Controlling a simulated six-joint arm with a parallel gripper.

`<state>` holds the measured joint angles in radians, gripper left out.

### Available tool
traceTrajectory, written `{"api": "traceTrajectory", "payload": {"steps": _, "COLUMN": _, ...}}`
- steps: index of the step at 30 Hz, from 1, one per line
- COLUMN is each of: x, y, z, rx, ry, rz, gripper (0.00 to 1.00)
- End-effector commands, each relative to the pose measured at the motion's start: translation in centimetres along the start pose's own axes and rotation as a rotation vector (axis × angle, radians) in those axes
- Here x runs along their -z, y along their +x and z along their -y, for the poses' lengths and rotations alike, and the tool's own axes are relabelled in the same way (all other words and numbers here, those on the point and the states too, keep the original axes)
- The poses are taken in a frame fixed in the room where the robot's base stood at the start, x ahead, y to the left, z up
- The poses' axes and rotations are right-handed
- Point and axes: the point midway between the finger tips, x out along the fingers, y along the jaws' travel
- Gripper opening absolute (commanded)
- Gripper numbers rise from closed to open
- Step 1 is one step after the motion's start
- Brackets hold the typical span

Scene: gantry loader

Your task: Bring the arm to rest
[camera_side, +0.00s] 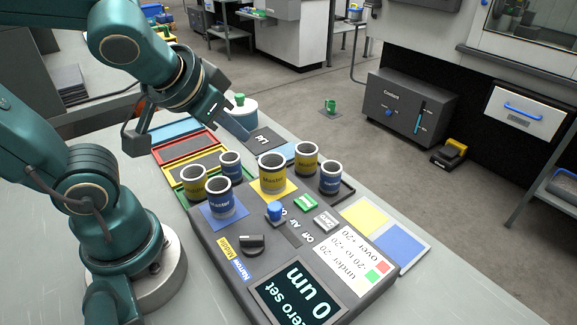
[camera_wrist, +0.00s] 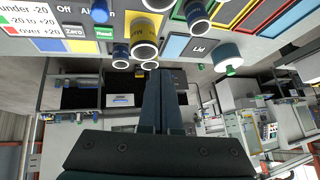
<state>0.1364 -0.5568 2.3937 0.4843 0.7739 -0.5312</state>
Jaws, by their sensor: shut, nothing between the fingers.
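My gripper (camera_side: 238,128) is shut and empty, held in the air over the far end of the bench in the side view. In the wrist view its two dark fingers (camera_wrist: 160,78) lie together and point up toward the console edge. My arm is bent, with the gripper raised clear of the cups. Near the fingers stands a white tub with a blue band and a green knob (camera_side: 239,107). A dark panel marked Lid (camera_side: 262,141) is close by.
Red (camera_side: 187,148) and other coloured trays lie beyond. A grey Coolant box (camera_side: 409,105) stands on the floor. The aisle floor is mostly open.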

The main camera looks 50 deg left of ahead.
Motion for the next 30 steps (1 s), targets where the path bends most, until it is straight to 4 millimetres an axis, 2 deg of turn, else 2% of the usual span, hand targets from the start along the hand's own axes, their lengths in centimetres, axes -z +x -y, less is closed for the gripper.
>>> {"api": "traceTrajectory", "payload": {"steps": 2, "x": -1.5, "y": -1.2, "z": -0.1, "rx": -0.047, "ry": -0.062, "rz": 0.039, "gripper": 0.00}}
{"api": "traceTrajectory", "payload": {"steps": 4, "x": -2.6, "y": -1.9, "z": -1.0, "rx": -0.106, "ry": -0.069, "rz": 0.071, "gripper": 0.00}}
{"api": "traceTrajectory", "payload": {"steps": 9, "x": -4.4, "y": -3.0, "z": -3.6, "rx": -0.237, "ry": 0.016, "rz": 0.140, "gripper": 0.00}}
{"api": "traceTrajectory", "payload": {"steps": 14, "x": -4.5, "y": -3.1, "z": -3.8, "rx": -0.252, "ry": 0.071, "rz": 0.142, "gripper": 0.00}}
{"api": "traceTrajectory", "payload": {"steps": 30, "x": -4.4, "y": -3.1, "z": -3.8, "rx": -0.250, "ry": 0.071, "rz": 0.140, "gripper": 0.00}}
